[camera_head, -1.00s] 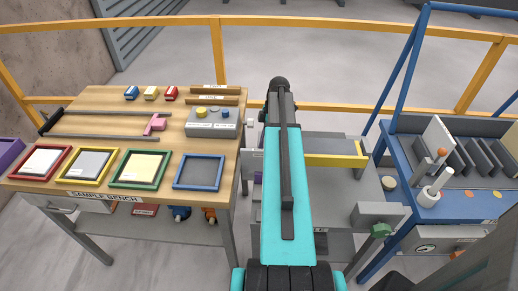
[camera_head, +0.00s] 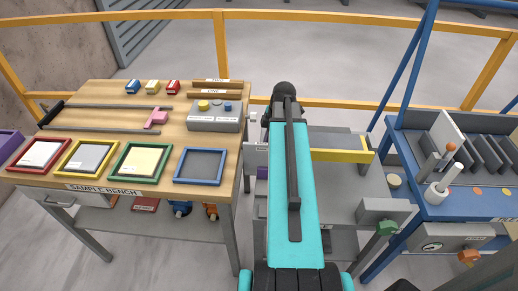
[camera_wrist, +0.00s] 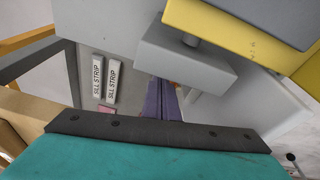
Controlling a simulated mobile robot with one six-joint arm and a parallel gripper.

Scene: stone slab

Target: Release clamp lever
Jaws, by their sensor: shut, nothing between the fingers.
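In the head view a grey slab-like stand (camera_head: 340,185) lies right of my arm, with a yellow bar (camera_head: 340,156) along its far edge. I cannot tell which part is the clamp lever. My teal arm reaches forward through the middle of the head view, and its far end covers what lies beyond it. The wrist view shows a grey block (camera_wrist: 185,60) under a yellow-edged panel (camera_wrist: 240,28), close ahead.
A wooden sample bench (camera_head: 90,135) with coloured frames stands on the left. A blue cart (camera_head: 455,205) with upright grey slabs stands on the right. A yellow railing (camera_head: 350,104) runs behind. Two labelled sill strips (camera_wrist: 104,80) show in the wrist view.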

